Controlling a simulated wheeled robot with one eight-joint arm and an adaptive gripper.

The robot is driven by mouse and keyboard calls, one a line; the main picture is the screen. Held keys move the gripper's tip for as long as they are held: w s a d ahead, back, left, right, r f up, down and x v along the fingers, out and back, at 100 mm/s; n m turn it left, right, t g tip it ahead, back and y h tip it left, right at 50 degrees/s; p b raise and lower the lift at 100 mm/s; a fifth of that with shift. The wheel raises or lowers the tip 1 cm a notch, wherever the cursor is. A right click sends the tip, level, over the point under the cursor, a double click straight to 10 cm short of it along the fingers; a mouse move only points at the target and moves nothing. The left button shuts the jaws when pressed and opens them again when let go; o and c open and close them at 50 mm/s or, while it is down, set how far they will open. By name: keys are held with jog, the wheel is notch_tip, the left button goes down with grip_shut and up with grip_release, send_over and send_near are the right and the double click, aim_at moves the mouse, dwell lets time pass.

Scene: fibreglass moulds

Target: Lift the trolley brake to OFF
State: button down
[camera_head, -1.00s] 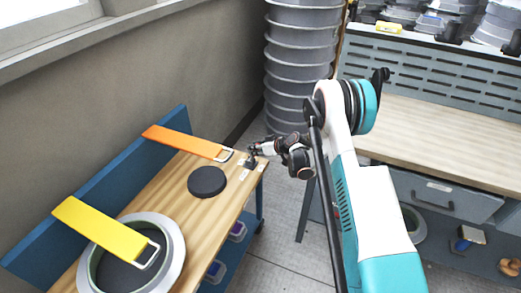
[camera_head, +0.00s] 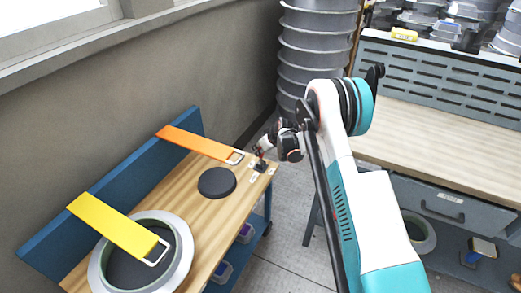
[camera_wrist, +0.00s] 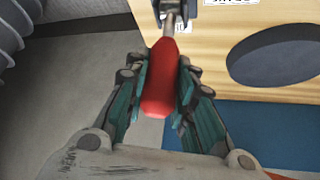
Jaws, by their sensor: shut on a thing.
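The trolley (camera_head: 212,212) has a wooden top and a blue back panel. Its brake lever has a dark bracket (camera_head: 262,166) at the far right corner of the top, with small white labels around it. In the wrist view the lever's red handle (camera_wrist: 161,88) runs from a metal rod at the bracket (camera_wrist: 178,8). My gripper (camera_wrist: 160,82) is shut on this red handle, with a finger on each side. In the head view my gripper (camera_head: 264,147) is just above the bracket, and the lever stands up from it. The label wording is not readable.
A black disc (camera_head: 217,182) and a grey ring mould (camera_head: 178,277) lie on the trolley. An orange strap (camera_head: 195,142) and a yellow strap (camera_head: 110,225) reach over it. Stacked grey tubs (camera_head: 318,50) stand behind. A workbench (camera_head: 440,125) is at the right.

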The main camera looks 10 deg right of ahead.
jog(key=c, duration=1.3)
grip_release()
jog(key=shift+a, duration=0.1)
jog(key=shift+c, duration=0.2)
jog(key=v, duration=1.2)
